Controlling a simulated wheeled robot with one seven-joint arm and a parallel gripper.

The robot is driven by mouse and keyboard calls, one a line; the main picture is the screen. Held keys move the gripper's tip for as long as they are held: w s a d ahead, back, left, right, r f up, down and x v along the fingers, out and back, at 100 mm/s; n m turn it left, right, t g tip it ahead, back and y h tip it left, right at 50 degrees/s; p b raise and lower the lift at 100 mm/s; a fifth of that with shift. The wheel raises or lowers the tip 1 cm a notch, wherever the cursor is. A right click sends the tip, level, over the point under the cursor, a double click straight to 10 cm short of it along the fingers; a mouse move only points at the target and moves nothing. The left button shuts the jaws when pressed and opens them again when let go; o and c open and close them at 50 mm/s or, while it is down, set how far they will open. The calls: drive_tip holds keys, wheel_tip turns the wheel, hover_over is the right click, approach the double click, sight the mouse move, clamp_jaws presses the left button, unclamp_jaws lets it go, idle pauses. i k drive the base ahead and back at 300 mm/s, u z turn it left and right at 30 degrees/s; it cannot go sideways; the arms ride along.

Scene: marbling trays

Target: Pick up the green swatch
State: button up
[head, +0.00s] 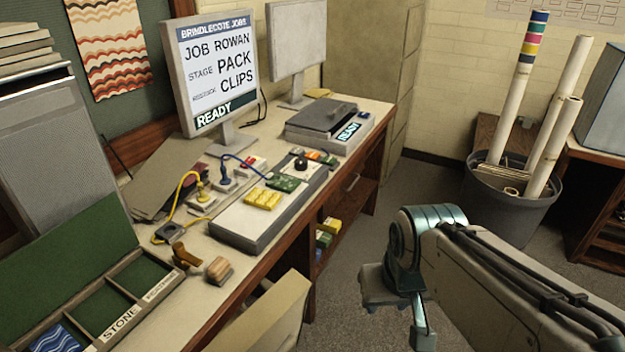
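No single item is clearly a loose green swatch. Green surfaces show in the open sample case (75,312) at lower left: its large green panel (75,265) and green-floored compartments, one beside a "STONE" label. A small green block (284,183) sits on the grey console (262,215), next to a yellow block (263,199). Green and yellow items (326,235) lie on the shelf under the bench, partly hidden. My gripper (395,308) hangs over the floor right of the bench, apart from all these. Its fingers are too unclear to tell open from shut.
The bench (335,112) carries two monitors (213,75), cables, a brown stamp-like piece (218,270) and a dark device (322,118). A bin (508,205) with tall rolled tubes stands at right. Open floor lies between bench and bin.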

sight(280, 182)
drive_tip(key=u, duration=0.4)
drive_tip(key=k, duration=0.15)
drive_tip(key=z, duration=1.4)
drive_tip(key=i, duration=1.4)
drive_tip(key=u, duration=0.85)
drive_tip(key=i, duration=0.8)
drive_tip(key=u, duration=1.4)
drive_tip(key=i, duration=0.3)
drive_tip(key=u, duration=0.1)
